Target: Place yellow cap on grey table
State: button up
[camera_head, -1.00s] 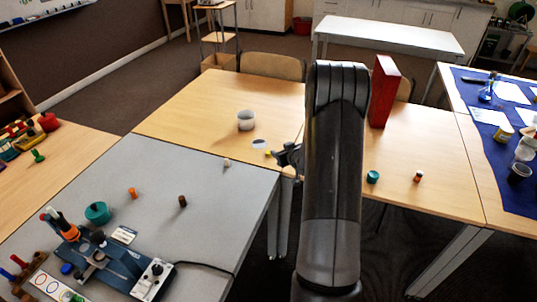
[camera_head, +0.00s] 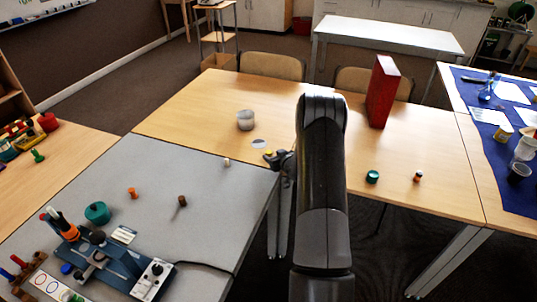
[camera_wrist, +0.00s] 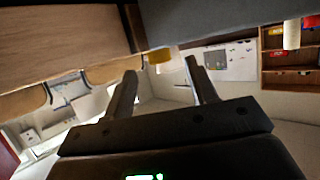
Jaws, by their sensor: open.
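The yellow cap (camera_head: 267,152) sits by the near edge of the wooden table, close to the corner of the grey table (camera_head: 205,225). In the wrist view the yellow cap (camera_wrist: 158,57) appears just beyond and between my fingertips, which look apart from it. My gripper (camera_head: 276,157) is open and empty, right beside the cap; its two spread fingers (camera_wrist: 161,69) show in the wrist view. My arm hides part of the wooden table. The grey table (camera_wrist: 210,20) fills the upper right of the wrist view.
On the grey table stand a white piece (camera_head: 227,162), an orange piece (camera_head: 132,193), a brown peg (camera_head: 182,201), a teal container (camera_head: 97,213) and a blue device (camera_head: 110,260). The grey table's right part is clear.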

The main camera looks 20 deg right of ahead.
aim_at(269, 153)
jog(key=shift+x, duration=1.25)
jog(key=shift+c, duration=0.4)
jog(key=c, duration=1)
grip_shut()
jog(key=shift+r, duration=0.1)
